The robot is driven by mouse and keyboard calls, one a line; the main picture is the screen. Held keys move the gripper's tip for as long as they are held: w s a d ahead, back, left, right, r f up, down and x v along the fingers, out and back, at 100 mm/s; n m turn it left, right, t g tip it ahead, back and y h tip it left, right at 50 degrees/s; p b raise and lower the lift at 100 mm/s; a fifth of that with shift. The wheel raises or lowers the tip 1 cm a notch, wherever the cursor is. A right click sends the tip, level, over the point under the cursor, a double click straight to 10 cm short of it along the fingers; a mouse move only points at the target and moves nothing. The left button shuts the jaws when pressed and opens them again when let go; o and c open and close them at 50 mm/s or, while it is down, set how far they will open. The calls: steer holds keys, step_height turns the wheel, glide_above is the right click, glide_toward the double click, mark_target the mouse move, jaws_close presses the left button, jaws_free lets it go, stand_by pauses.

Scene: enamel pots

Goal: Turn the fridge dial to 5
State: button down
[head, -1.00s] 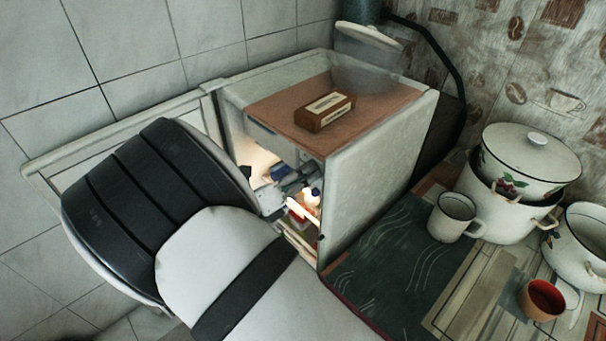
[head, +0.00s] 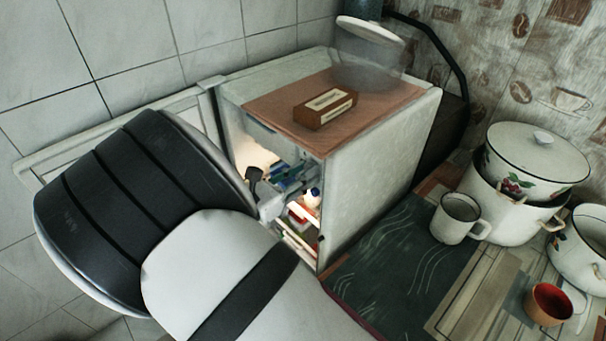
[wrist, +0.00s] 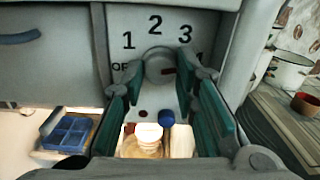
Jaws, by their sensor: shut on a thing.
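A number right of 3 is mostly hidden by my finger, and no 5 is visible. My gripper (wrist: 165,74) is shut on the dial, with one green-padded finger at each side. In the head view the open fridge (head: 370,165) shows, its dial hidden, and my gripper (head: 255,180) reaches into its front opening.
The lit fridge holds a blue divided tray (wrist: 68,134) and a white-capped jar (wrist: 148,138). A brown box (head: 325,108) and a clear lidded container (head: 368,65) stand on top. A mug (head: 455,218), enamel pot (head: 525,175) and orange cup (head: 547,304) stand on the table at right.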

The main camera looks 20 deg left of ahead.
steer(key=shift+w+m+b, duration=0.1)
steer(key=shift+m+b, duration=1.5)
steer(key=shift+m, duration=3.2)
steer(key=c, duration=1.2)
jaws_free()
steer(key=shift+c, duration=0.2)
steer(key=v, duration=1.2)
